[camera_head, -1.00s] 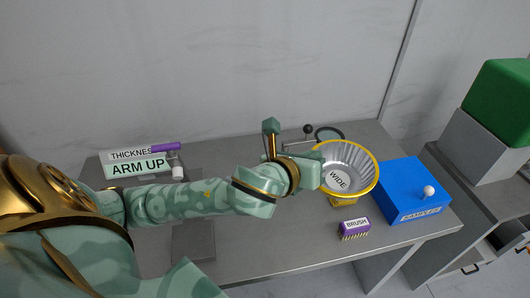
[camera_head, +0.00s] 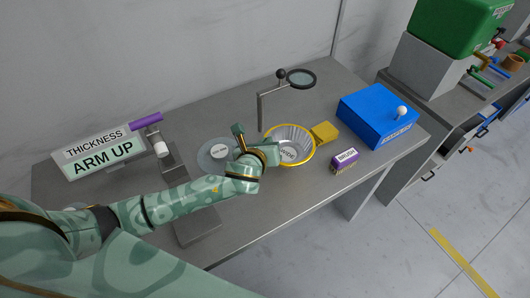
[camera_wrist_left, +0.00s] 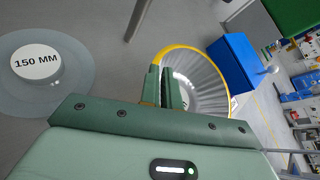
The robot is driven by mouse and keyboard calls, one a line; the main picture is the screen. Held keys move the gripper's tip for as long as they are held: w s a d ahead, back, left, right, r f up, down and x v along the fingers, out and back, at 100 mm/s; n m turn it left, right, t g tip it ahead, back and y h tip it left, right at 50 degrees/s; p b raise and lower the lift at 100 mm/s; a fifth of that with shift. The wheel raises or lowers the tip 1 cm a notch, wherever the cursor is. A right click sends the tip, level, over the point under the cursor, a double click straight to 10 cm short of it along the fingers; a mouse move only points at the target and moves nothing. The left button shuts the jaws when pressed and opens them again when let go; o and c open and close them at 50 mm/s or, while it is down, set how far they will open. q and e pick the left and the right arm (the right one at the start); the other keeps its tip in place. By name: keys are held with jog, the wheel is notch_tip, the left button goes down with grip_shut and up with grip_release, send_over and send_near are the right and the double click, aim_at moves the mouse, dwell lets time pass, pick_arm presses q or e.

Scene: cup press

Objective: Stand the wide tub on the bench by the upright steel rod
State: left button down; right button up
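The wide tub (camera_head: 305,155) is a fluted silver bowl with a yellow rim and a WIDE label inside. It also shows in the left wrist view (camera_wrist_left: 205,85), mouth toward the camera. My left gripper (camera_head: 266,153) is at the tub's left rim; in the left wrist view its fingers (camera_wrist_left: 168,88) straddle the tub's wall and appear closed on it. I cannot tell whether the tub's base touches the bench. The upright steel rod (camera_head: 260,112) stands just behind and left of the tub, with a side arm carrying a black knob and lens. My right gripper is out of view.
A round disc marked 150 MM (camera_head: 210,164) lies left of the gripper. The THICKNESS/ARM UP sign (camera_head: 100,152) stands left. Bare bench (camera_head: 275,205) lies in front.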

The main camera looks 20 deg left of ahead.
pick_arm(q)
jog(key=shift+w+a+f+b, duration=0.25)
jog(key=shift+w+f, duration=0.2)
jog(key=shift+f, duration=0.2)
jog(key=shift+w+a+f+b, duration=0.1)
jog(key=shift+w+a+f, duration=0.15)
jog(key=shift+w+f, duration=0.3)
jog(key=f, duration=0.1)
jog(key=f+b, duration=0.2)
jog(key=shift+w+a+f, duration=0.1)
jog(key=shift+a+f, duration=0.15)
jog(key=shift+f, duration=0.3)
jog(key=shift+d, duration=0.15)
jog(key=c, duration=1.6)
grip_release()
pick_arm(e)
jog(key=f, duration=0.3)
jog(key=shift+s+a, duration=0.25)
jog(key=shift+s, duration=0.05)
pick_arm(q)
jog(key=shift+r, duration=0.2)
jog(key=shift+p+v, duration=1.9)
jog(key=shift+v, duration=4.1)
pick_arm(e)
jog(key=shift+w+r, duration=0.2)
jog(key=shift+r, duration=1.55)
